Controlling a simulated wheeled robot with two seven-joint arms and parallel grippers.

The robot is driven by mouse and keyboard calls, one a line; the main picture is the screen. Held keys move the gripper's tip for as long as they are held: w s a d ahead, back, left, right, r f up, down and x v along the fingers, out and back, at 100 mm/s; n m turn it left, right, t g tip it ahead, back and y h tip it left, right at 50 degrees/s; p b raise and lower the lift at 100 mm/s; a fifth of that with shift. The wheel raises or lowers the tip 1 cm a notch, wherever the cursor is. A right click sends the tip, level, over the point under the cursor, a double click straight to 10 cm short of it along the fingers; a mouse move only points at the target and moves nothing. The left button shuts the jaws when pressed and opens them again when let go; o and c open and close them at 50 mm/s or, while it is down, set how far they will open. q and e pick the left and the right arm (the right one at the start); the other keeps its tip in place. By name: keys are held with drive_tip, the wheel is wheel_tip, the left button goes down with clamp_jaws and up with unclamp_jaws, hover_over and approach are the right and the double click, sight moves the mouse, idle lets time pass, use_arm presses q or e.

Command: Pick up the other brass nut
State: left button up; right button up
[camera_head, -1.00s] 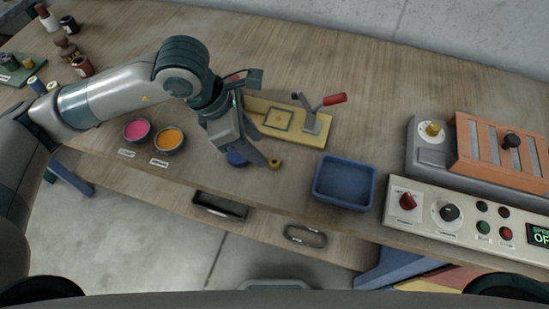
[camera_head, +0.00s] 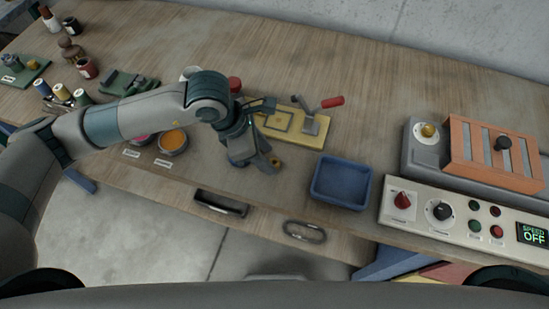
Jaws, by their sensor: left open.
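A small brass nut (camera_head: 277,163) lies on the wooden bench, left of the blue tray. My left gripper (camera_head: 263,163) is open and low over the bench, with its fingers pointing down close to the nut's left side. I cannot tell whether a finger touches the nut. A second brass-coloured piece (camera_head: 429,130) sits on the white round plate of the grey machine at the right. My right gripper is not in view.
A blue tray (camera_head: 341,182) stands right of the nut. Behind my gripper is a yellow fixture (camera_head: 312,133) with a red-handled lever (camera_head: 332,102). A control panel (camera_head: 460,215) lies at the right. An orange-filled bowl (camera_head: 172,141) is at the left.

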use_arm(q)
drive_tip(key=shift+x, duration=1.05)
clamp_jaws()
